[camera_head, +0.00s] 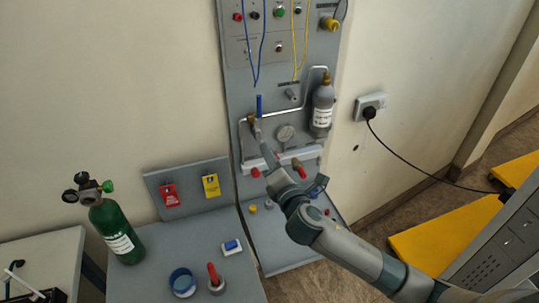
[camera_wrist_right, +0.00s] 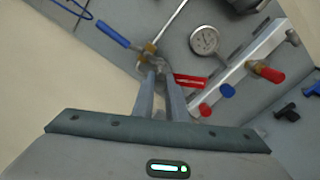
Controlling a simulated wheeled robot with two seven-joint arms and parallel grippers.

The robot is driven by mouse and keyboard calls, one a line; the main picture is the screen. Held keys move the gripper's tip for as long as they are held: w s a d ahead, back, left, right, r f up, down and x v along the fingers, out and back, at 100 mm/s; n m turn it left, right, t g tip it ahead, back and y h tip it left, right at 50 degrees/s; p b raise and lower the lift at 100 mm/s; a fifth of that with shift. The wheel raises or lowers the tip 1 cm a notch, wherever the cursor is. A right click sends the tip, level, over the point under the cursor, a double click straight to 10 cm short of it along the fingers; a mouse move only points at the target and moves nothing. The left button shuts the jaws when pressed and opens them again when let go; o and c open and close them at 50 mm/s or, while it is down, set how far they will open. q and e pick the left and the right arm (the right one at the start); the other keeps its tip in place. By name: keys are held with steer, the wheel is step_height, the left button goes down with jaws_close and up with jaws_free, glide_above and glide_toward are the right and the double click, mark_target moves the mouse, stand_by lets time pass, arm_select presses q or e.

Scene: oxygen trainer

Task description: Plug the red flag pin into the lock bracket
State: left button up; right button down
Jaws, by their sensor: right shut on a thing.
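My right gripper (camera_head: 261,138) reaches up to the grey panel at the brass valve with the upright blue handle (camera_head: 259,105). In the right wrist view its two fingers (camera_wrist_right: 159,72) are close together, shut on the red flag pin. The pin's red flag (camera_wrist_right: 190,81) sticks out to the right of the fingers. The pin's shaft is hidden between the fingertips. The fingertips are right in front of the brass valve body (camera_wrist_right: 150,50), where small metal parts show. I cannot tell which is the lock bracket, or whether the pin is in it. My left gripper is not in view.
A round gauge (camera_head: 285,134) and a grey bottle (camera_head: 323,105) are right of the valve. A white manifold (camera_wrist_right: 235,75) with red and blue knobs lies close beside my fingers. A green cylinder (camera_head: 117,232) and red and yellow tags (camera_head: 169,195) are at the left.

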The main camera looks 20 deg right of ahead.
steer(key=shift+p, duration=0.7)
stand_by(1.5)
steer(key=shift+w, duration=2.7)
stand_by(1.0)
steer(key=c, duration=1.7)
jaws_free()
steer(key=shift+a, duration=0.1)
steer(key=shift+s+f+b, duration=0.1)
steer(key=shift+s+b, duration=0.35)
steer(key=shift+s, duration=0.35)
steer(key=shift+s+d+b, duration=0.15)
steer(key=shift+s+b, duration=1)
steer(key=shift+s, duration=2.8)
steer(key=shift+s+d+b, duration=0.15)
steer(key=shift+s+b, duration=0.95)
steer(key=shift+s, duration=2.8)
